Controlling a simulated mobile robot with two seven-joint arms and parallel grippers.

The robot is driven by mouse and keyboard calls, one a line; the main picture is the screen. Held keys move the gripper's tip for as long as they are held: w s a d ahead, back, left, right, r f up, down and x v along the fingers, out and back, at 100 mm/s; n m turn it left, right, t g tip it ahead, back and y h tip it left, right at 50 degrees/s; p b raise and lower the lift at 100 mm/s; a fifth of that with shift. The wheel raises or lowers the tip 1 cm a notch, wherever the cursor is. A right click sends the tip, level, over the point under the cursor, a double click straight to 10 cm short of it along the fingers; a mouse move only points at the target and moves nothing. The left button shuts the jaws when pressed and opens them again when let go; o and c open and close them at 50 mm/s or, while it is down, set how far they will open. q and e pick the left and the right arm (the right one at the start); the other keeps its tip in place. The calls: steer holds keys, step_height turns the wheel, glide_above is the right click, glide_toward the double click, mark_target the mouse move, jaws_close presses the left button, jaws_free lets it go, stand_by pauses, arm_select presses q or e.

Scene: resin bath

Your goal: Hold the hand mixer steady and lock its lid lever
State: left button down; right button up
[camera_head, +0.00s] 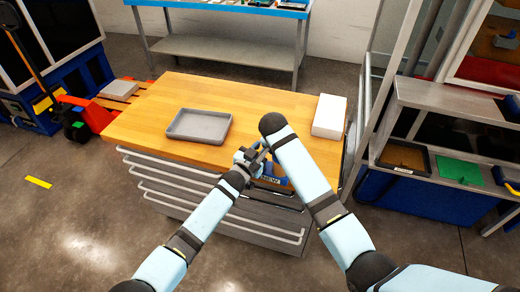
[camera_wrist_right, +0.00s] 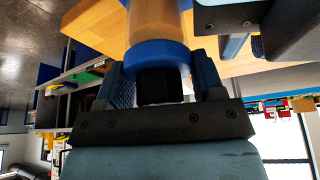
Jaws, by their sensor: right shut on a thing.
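In the right wrist view, an amber see-through cylinder with a blue collar, apparently the hand mixer (camera_wrist_right: 160,53), has a black end between the fingers of my right gripper (camera_wrist_right: 163,80). That gripper is shut on it. In the head view my right arm covers most of the mixer and that gripper. My left gripper (camera_head: 247,159) is close beside it, at the front edge of the workbench. Dark gripper parts also show at the upper right of the wrist view. I cannot tell whether the left gripper is open or shut. I cannot make out the lid lever.
The wooden-topped workbench (camera_head: 255,98) has drawers below. A grey tray (camera_head: 199,126) and a white box (camera_head: 329,116) stand on it. The top between them is mostly clear. Shelving with trays (camera_head: 404,156) stands at the right, and a red pallet truck (camera_head: 92,119) at the left.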

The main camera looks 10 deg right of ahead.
arm_select(q)
steer(key=shift+s+d+f+m, duration=0.15)
steer(key=shift+d+m, duration=0.15)
steer(key=shift+m, duration=0.3)
steer(key=c, duration=1)
jaws_free()
